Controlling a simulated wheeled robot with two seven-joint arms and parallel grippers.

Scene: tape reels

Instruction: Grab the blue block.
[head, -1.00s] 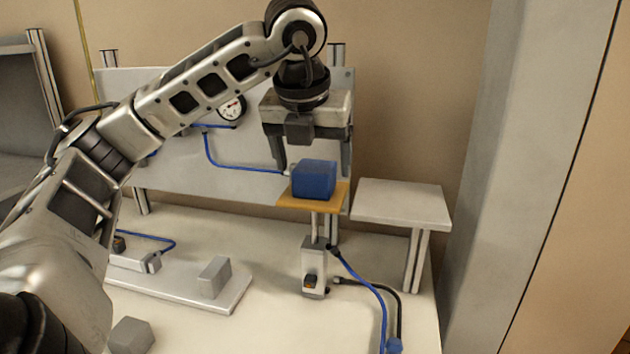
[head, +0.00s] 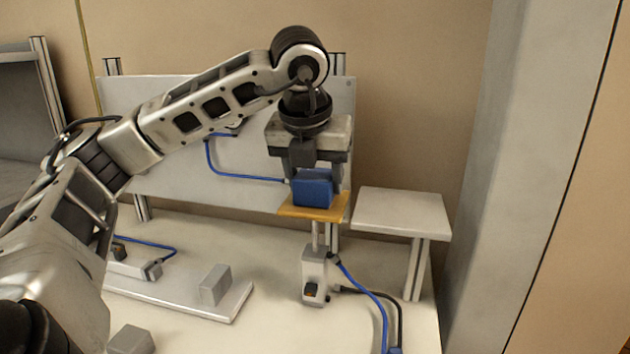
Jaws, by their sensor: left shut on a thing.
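The blue block (head: 313,190) sits on a small orange-yellow plate (head: 334,213) at the top of a thin rod rising from a grey actuator. My left gripper (head: 314,182) points straight down over the block, with a finger at each side of it. It is shut on the block, and the block appears to rest on the plate still. The block's top is partly hidden by the gripper. My right gripper is not in view.
A grey raised platform (head: 402,211) stands just right of the plate. A grey panel (head: 180,178) stands behind. Blue and black cables (head: 370,298) run from the actuator (head: 314,272). Grey blocks (head: 215,285) are at the lower left. The table's front middle is clear.

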